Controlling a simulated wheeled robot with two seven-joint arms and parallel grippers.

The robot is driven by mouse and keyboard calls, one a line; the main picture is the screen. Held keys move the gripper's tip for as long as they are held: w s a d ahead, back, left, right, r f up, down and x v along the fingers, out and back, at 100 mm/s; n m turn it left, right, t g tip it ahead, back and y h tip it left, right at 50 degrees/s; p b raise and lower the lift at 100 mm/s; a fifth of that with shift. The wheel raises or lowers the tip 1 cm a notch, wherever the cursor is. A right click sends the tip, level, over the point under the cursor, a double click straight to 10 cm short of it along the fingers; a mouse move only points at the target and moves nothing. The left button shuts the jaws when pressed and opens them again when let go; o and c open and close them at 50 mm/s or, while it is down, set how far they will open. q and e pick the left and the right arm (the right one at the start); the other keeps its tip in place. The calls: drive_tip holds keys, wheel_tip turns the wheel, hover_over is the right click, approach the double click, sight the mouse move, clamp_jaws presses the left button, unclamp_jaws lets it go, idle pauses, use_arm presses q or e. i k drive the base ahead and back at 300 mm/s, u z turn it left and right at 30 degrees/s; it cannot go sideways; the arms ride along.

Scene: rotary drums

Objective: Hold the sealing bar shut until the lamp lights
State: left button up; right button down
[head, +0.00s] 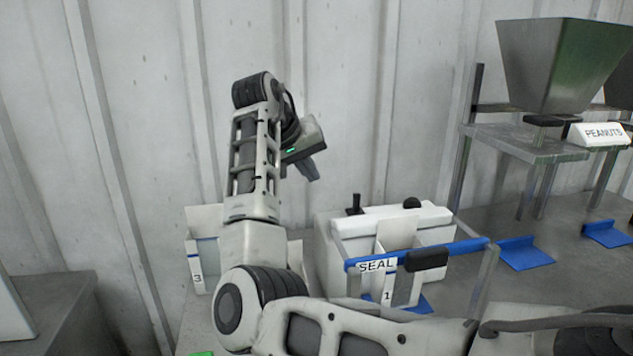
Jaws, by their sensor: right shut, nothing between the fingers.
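The blue sealing bar (468,246), with a SEAL label (377,265) and a black handle (427,259), runs across the front of a white sealing unit (340,225). I cannot tell whether the bar is fully shut. A white pouch marked 1 (402,290) stands behind and below the bar. A small dark dome (411,203) on top of the unit may be the lamp; it shows no light. My right gripper (313,174) is shut and empty, raised behind and left of the unit, apart from the bar. My left gripper is out of view.
A container marked 3 (202,262) stands left of the unit, partly behind my arm. Blue plates (524,253) lie on the grey table. A ribbed wall (400,90) closes the back.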

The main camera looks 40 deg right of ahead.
sight(425, 258)
drive_tip(key=k, duration=1.5)
